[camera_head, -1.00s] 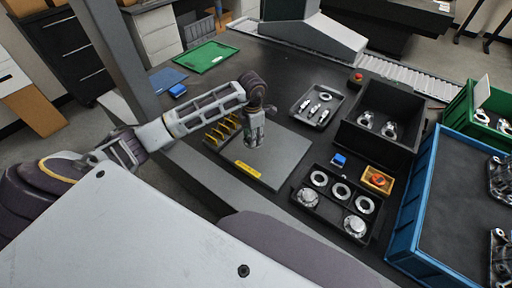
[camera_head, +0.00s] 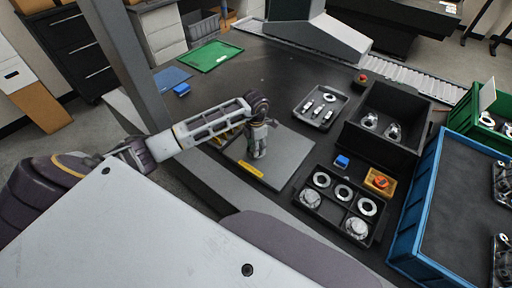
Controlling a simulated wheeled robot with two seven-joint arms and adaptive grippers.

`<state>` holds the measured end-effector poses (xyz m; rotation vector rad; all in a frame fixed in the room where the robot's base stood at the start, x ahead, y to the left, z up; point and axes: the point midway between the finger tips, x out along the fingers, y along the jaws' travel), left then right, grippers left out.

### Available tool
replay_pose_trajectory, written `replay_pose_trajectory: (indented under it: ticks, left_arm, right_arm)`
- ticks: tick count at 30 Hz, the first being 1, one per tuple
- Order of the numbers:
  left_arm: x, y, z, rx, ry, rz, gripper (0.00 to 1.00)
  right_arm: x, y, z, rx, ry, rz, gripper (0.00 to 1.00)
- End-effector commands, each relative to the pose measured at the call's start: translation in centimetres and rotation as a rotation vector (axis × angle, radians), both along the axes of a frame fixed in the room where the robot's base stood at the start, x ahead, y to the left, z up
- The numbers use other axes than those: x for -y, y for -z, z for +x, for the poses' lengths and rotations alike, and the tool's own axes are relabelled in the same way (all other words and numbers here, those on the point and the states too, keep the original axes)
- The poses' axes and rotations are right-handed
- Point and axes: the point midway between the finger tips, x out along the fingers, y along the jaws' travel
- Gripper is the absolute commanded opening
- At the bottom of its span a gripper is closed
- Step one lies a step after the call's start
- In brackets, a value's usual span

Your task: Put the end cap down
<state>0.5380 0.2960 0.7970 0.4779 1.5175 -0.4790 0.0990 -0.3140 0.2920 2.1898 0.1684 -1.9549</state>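My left gripper (camera_head: 258,152) points down at the grey plate (camera_head: 290,160) on the dark table, low over its upper part. Its fingers are small and grey, and I cannot tell whether they are open or hold an end cap. Two silver round flanged parts, which look like end caps, sit in the front compartments of the black divided tray (camera_head: 332,217): one at left (camera_head: 310,198), one at right (camera_head: 356,228). The front compartment between them looks empty. My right gripper is not in view.
A yellow rack (camera_head: 228,136) is mostly hidden behind my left forearm. A small tray of metal parts (camera_head: 320,108), a deep black bin (camera_head: 402,147), a blue block (camera_head: 341,161), an orange-yellow box (camera_head: 380,182) and a large blue crate (camera_head: 420,262) stand to the right.

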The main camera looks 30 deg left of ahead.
Motion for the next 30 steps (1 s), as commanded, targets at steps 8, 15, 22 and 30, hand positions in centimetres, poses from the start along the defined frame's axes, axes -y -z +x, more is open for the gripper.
replay_pose_trajectory:
  ticks: [8, 15, 22, 30]
  left_arm:
    - [-0.01, 1.14, 0.03, 0.001, 0.001, 0.000, 0.13]
    - [-0.03, 1.26, 0.02, 0.001, 0.001, 0.000, 0.13]
    - [-0.02, 1.44, -0.02, 0.000, 0.001, 0.001, 0.58]
    - [-0.02, 1.43, -0.01, 0.001, 0.001, 0.001, 0.64]
  right_arm:
    - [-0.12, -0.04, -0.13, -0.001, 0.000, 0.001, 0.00]
    - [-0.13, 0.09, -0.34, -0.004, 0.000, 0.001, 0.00]
    - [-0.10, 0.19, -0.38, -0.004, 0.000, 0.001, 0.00]
    - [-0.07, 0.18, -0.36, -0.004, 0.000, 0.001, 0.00]
